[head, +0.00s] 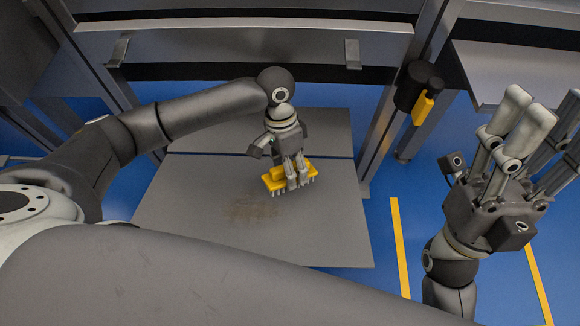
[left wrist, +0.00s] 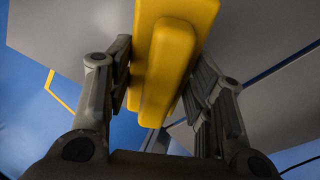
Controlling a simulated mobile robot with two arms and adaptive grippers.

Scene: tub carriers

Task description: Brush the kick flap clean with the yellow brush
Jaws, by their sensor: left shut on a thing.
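The yellow brush (head: 289,176) is in my left gripper (head: 297,178), which is shut on it; its bristles point down. In the left wrist view the brush (left wrist: 170,60) sits between the two fingers of the left gripper (left wrist: 165,85). The kick flap (head: 310,228) is a grey panel below, with a brown smudge (head: 252,211) on it, left of and nearer than the brush. I cannot tell whether the bristles touch the panel. My right gripper (head: 545,140) is at the right, raised, its fingers apart and nothing between them.
A grey frame with a cross panel (head: 240,42) stands behind the flap. A metal post (head: 385,130) with a black cylinder and yellow part (head: 422,108) stands to the right. The floor is blue with yellow lines (head: 399,240).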

